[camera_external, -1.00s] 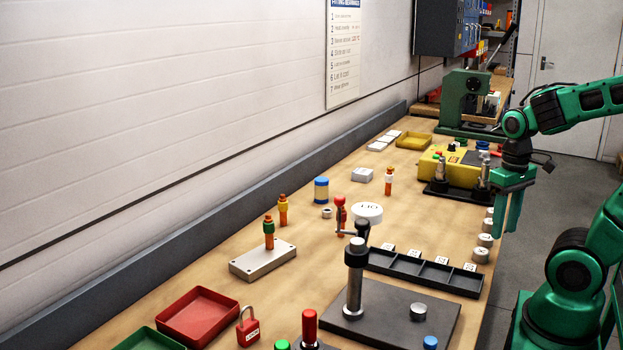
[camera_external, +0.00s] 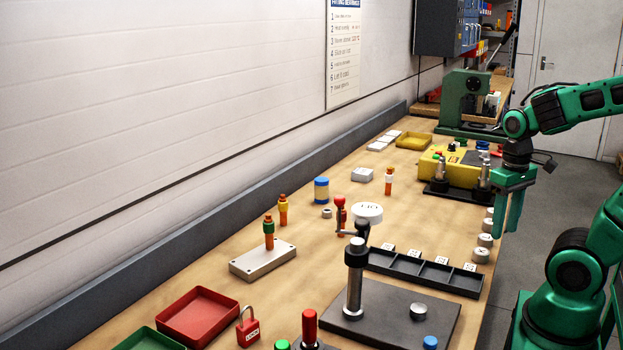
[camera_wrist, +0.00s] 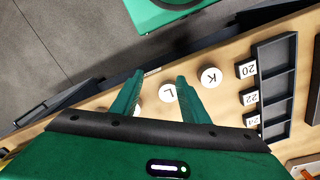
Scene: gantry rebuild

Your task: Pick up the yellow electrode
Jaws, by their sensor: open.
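The yellow electrode (camera_external: 283,210) is an orange stick with a yellow band, upright on the bench left of centre in the external view. It stands just behind the metal block that holds a green-banded electrode (camera_external: 268,232). A white-banded electrode (camera_external: 388,181) and a red-banded one (camera_external: 341,217) stand farther right. My gripper (camera_external: 506,212) points down at the bench's right edge, far from the yellow electrode. In the wrist view its two fingers (camera_wrist: 158,82) are apart and empty, above round lettered pieces. The yellow electrode is not in the wrist view.
A crank stand (camera_external: 354,285) on a dark plate and a black slotted tray (camera_external: 425,272) stand in the foreground. Red tray (camera_external: 198,318) and padlock (camera_external: 248,328) are front left.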

